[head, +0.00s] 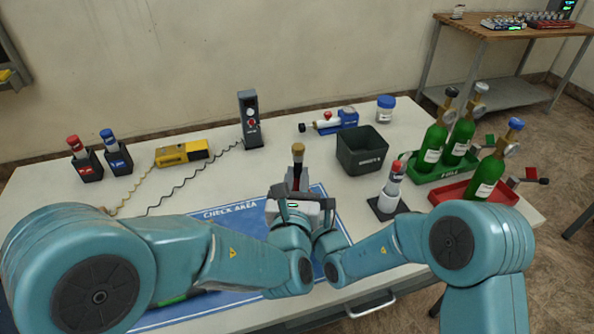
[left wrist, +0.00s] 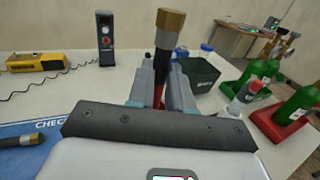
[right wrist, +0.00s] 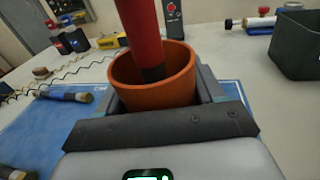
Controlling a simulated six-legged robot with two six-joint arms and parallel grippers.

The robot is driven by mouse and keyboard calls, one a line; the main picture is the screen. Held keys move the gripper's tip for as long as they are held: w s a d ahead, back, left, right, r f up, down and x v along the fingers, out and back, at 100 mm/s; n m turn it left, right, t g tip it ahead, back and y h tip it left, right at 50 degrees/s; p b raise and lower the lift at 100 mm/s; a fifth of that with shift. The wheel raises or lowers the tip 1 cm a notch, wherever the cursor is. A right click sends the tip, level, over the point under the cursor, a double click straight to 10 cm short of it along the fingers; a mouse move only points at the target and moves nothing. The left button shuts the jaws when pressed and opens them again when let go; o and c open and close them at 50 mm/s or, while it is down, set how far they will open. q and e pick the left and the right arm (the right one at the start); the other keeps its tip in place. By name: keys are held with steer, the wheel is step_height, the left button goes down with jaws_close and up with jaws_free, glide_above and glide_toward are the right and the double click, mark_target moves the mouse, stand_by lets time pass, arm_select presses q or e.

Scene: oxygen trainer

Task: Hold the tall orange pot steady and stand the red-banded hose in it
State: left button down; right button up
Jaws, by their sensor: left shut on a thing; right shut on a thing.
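The red-banded hose (left wrist: 165,45) stands upright with its brass end up. My left gripper (left wrist: 160,92) is shut on it around its red band; the brass end also shows in the head view (head: 298,149) above the left gripper (head: 297,190). The tall orange pot (right wrist: 125,82) is upright in the right wrist view, with my right gripper (right wrist: 162,90) shut on it, a finger on each side. The hose's red part (right wrist: 140,30) comes down over the pot, and its dark lower end is within the mouth. Whether it touches the bottom is hidden. The pot is hidden in the head view.
Other dark hoses with brass ends (right wrist: 68,95) lie on the blue check-area mat (head: 235,225). A dark bin (head: 361,152), a red-capped white bottle (head: 391,185) and green cylinders (head: 430,150) stand to the right. A yellow device (head: 182,153) is at the back left.

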arm_select(q)
steer(key=shift+f, duration=0.1)
steer(key=c, duration=1)
jaws_free()
steer(key=shift+o, duration=0.2)
steer(key=s+a, duration=0.1)
steer(key=s, duration=1.1)
arm_select(e)
steer(key=o, duration=1.1)
steer(key=shift+o, duration=0.2)
